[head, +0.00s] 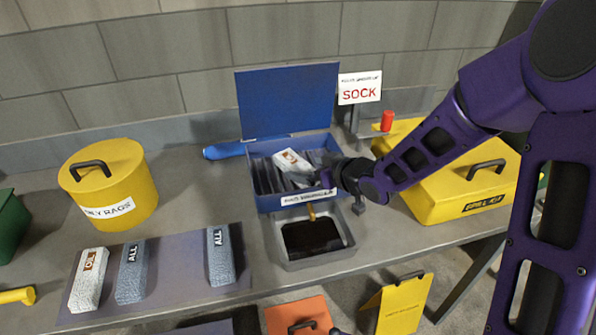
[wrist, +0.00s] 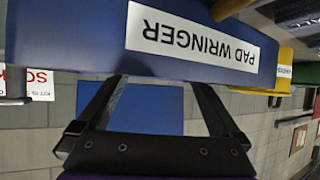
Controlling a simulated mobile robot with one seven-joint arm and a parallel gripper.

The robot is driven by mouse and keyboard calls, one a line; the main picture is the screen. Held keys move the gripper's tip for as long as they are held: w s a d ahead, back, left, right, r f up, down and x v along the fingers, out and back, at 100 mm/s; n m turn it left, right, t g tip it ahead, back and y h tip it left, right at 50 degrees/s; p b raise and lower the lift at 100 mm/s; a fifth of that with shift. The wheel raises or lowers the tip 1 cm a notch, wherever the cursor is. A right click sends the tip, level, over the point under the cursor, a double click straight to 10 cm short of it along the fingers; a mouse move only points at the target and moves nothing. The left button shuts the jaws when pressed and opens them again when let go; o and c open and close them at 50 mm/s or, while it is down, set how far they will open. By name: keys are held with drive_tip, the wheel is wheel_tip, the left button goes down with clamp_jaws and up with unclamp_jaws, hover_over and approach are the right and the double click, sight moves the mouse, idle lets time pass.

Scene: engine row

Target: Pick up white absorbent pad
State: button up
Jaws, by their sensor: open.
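One white pad with brown lettering (head: 292,166) lies tilted on the slotted top of an open blue box (head: 268,203). Another white pad, marked OIL (head: 88,280), lies on the grey mat at the front left, beside two grey pads marked ALL (head: 132,272) (head: 221,257). My gripper (head: 325,178) is just right of the pad in the box, partly hidden by the arm. In the wrist view my gripper (wrist: 158,88) is open, with nothing seen between its fingers. A blue face labelled PAD WRINGER (wrist: 195,40) appears upside down there. No pad shows in that view.
A grey tray with dark contents (head: 312,238) sits before the box. The raised blue lid (head: 287,100) and SOCK sign (head: 360,88) stand behind. A yellow drum (head: 112,180) is left, a yellow spill kit (head: 450,195) right.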

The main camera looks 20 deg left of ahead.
sight(296, 164)
drive_tip(key=x, duration=0.5)
drive_tip(key=shift+w+a, duration=0.1)
drive_tip(key=shift+w, duration=0.05)
drive_tip(key=shift+c, duration=0.2)
drive_tip(key=c, duration=1.4)
drive_tip(key=shift+c, duration=0.2)
drive_tip(key=shift+r, duration=0.3)
